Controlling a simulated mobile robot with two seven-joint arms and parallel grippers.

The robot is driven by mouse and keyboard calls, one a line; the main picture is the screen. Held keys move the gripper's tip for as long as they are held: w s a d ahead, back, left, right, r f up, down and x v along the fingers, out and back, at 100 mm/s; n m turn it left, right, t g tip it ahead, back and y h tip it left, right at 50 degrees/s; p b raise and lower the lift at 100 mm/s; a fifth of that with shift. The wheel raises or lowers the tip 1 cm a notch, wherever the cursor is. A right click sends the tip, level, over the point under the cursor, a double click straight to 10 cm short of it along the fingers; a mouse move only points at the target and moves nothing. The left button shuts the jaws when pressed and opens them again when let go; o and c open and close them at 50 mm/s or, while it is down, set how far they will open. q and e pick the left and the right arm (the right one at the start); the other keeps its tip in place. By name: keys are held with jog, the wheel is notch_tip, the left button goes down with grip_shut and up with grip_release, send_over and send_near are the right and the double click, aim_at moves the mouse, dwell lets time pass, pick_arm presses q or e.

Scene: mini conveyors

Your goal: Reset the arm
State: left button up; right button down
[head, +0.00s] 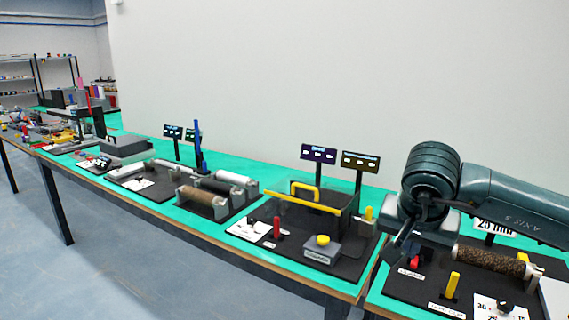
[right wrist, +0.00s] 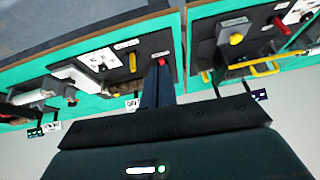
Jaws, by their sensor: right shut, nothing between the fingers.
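My right arm reaches in from the right in the head view, over the right end of the long table. The fingertips overlap a red block (right wrist: 161,61) in that picture; I cannot tell the distance. My left gripper is not in view.
The table has a green top (head: 205,225). More rollers stand further left.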

jog(key=s+a+f+m+g+y, duration=0.1)
jog(key=s+a+f+g+y, duration=0.35)
jog(key=a, duration=0.55)
jog(key=s+a+f+m+g+y, duration=0.2)
jog(key=s+a+f+y, duration=0.2)
jog(key=s+a+y, duration=0.4)
jog(key=s+a+r+m+y+p, duration=0.25)
jog(key=a+r+m+y, duration=0.6)
jog(key=m, duration=0.45)
jog(key=w+d+f+m+t+h, duration=0.2)
jog(key=d+f+m+t+h, duration=0.3)
jog(key=m, duration=0.6)
jog(key=w+d+f+m+t+h, duration=0.1)
jog(key=w+d+f+m+t, duration=0.2)
jog(key=m+t, duration=0.65)
jog(key=w+d+f+m+t+h, duration=0.25)
jog(key=d+f+m+t, duration=0.2)
jog(key=m, duration=0.95)
jog(key=s+d+f+m+g+h, duration=0.3)
jog(key=s+f+m, duration=0.3)
jog(key=f, duration=0.3)
jog(key=s+d+f+m+g+h+p, duration=0.1)
jog(key=s+d+f+m+g+h, duration=0.2)
jog(key=s+f+m, duration=0.3)
notch_tip(320, 180, down, 3)
jog(key=shift+d+r+g+h, duration=0.1)
jog(key=shift+d+g+h, duration=0.25)
jog(key=shift+d+g, duration=0.2)
